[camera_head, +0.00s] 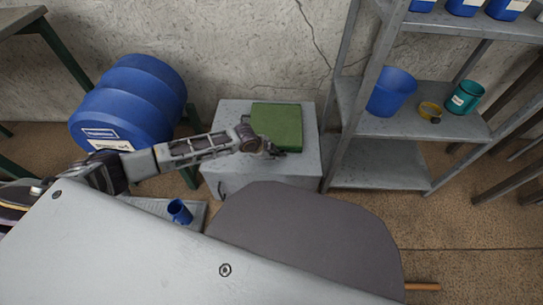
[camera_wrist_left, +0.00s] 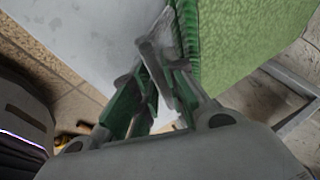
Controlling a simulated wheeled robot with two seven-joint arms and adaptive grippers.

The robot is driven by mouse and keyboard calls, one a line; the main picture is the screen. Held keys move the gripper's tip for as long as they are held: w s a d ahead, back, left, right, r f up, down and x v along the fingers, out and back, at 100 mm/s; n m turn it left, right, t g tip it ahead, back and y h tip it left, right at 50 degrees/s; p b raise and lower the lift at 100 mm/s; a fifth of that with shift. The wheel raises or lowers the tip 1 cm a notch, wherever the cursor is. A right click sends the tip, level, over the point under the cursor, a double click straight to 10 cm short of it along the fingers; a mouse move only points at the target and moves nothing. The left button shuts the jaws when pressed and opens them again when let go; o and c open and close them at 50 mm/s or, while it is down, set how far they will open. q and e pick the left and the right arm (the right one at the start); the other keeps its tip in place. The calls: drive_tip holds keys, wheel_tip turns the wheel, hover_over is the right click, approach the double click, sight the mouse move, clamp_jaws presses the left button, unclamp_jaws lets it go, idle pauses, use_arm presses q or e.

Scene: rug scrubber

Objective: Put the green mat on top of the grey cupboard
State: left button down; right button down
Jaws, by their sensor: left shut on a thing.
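The green mat (camera_head: 277,123) looks flat, at the top of the grey cupboard (camera_head: 231,116), toward its back. Whether it rests fully on the top, I cannot tell. My left gripper (camera_head: 270,150) is at the mat's front edge, over the cupboard top. In the left wrist view, the mat (camera_wrist_left: 245,35) fills the upper right, and my left gripper (camera_wrist_left: 168,65) is shut on its edge. The cupboard (camera_wrist_left: 85,30) shows pale at the upper left there. My right gripper is not in view.
A metal shelf (camera_head: 410,123) with a blue bucket (camera_head: 391,92) and a teal mug (camera_head: 465,97) stands right of the cupboard. A blue barrel (camera_head: 130,100) lies to the left. A blue cup (camera_head: 179,212) sits on a grey surface in front. Bare cupboard top shows around the mat.

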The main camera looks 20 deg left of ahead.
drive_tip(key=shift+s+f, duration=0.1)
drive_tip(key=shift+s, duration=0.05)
use_arm(q)
drive_tip(key=c, duration=1.4)
unclamp_jaws()
drive_tip(key=shift+c, duration=0.2)
drive_tip(key=shift+r, duration=0.15)
